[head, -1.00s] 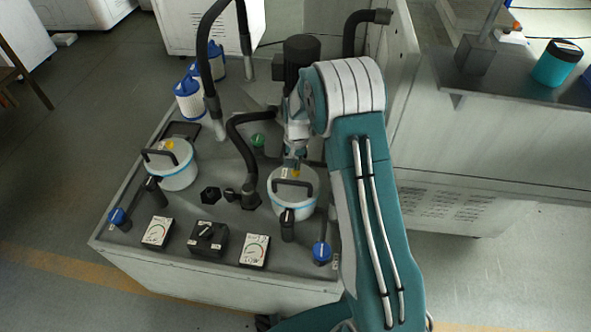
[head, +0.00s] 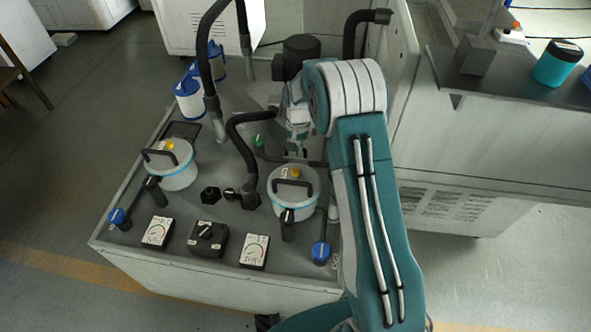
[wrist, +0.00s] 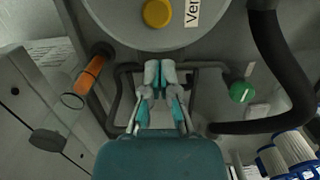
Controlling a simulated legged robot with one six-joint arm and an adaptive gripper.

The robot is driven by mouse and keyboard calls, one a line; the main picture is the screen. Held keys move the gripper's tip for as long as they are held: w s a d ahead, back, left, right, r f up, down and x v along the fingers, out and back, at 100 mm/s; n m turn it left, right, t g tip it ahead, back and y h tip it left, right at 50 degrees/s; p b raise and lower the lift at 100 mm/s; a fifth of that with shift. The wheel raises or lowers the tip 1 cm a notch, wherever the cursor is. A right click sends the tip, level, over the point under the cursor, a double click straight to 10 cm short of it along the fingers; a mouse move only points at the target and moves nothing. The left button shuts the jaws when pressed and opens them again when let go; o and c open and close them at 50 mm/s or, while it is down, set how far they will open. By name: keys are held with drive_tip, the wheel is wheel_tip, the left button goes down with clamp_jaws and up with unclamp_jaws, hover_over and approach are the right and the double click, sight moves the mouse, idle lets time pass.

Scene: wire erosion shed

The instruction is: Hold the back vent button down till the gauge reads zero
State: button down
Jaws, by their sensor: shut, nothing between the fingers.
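Two white pots with blue bands and black handles stand on the grey bench, the right pot (head: 293,206) and the left pot (head: 176,178). Each has a yellow button on its lid, the right one (head: 295,172) and the left one (head: 170,146). The wrist view shows one yellow button (wrist: 157,13) beside a partly cut-off label starting "Ver" or "Ven". My gripper (wrist: 160,72) is shut and empty, its fingertips apart from that button. In the head view my gripper (head: 296,150) is just behind the right pot. Two dial gauges, left (head: 158,232) and right (head: 254,250), are too small to read.
A black hose (head: 240,150) arches left of my gripper. A green knob (wrist: 241,91) sits on a pipe to its right in the wrist view. A black switch box (head: 208,238) stands between the gauges. Blue knobs (head: 320,252) (head: 118,216) flank the bench front.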

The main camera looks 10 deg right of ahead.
wheel_tip(320, 180, up, 10)
drive_tip(key=w, duration=0.1)
drive_tip(key=shift+d, duration=0.15)
idle(0.5)
drive_tip(key=s+a+r+n+t, duration=0.1)
drive_tip(key=s+r+n+t, duration=0.15)
drive_tip(key=s+r, duration=1.35)
drive_tip(key=s+r+n+t, duration=0.2)
drive_tip(key=s+t, duration=0.2)
drive_tip(key=s, duration=1.4)
drive_tip(key=shift+s+a, duration=0.2)
drive_tip(key=shift+s, duration=0.15)
